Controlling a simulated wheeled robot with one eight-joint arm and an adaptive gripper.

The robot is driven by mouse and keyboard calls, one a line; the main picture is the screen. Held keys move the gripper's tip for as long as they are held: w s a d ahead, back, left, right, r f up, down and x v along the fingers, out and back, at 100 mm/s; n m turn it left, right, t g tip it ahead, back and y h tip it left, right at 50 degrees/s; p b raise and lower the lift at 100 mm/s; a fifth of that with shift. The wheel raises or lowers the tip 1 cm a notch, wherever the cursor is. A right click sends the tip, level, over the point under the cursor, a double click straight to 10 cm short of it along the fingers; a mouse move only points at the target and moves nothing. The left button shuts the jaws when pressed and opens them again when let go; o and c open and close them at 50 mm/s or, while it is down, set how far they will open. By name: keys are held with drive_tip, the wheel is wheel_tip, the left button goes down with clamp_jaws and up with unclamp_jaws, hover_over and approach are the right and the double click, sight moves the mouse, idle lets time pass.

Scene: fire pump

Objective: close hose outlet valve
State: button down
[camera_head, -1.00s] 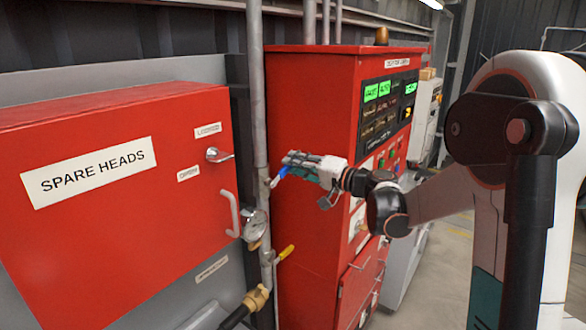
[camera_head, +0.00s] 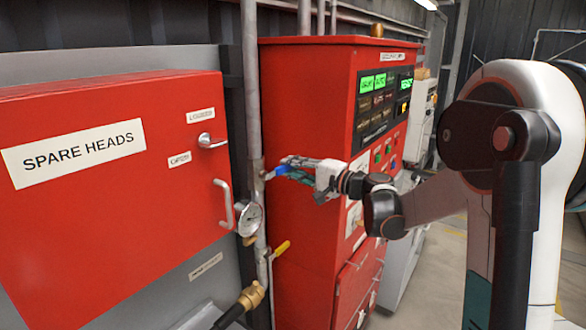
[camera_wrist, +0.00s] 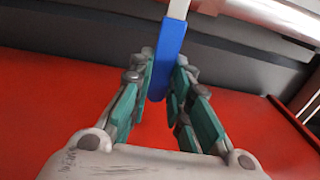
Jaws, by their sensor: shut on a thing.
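A blue valve handle (camera_head: 277,172) sticks out to the right from the vertical grey pipe (camera_head: 257,205), at about the height of the cabinet's latch. My gripper (camera_head: 287,167) reaches in from the right and is shut on this blue handle. In the wrist view the blue lever (camera_wrist: 167,58) runs between the teal fingers of my gripper (camera_wrist: 163,80), its blue end between them and its pale shank at the top. A second valve with a yellow handle (camera_head: 281,249) sits lower on the pipe. A brass hose coupling (camera_head: 252,295) with a black hose is below it.
A pressure gauge (camera_head: 250,218) sits beside the pipe. The red SPARE HEADS cabinet (camera_head: 100,220) with its latch (camera_head: 211,141) and handle is on the left. A tall red control cabinet (camera_head: 310,110) with green displays stands close behind my gripper.

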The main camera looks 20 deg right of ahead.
drive_tip(key=c, duration=1.5)
unclamp_jaws()
drive_tip(key=v, duration=1.2)
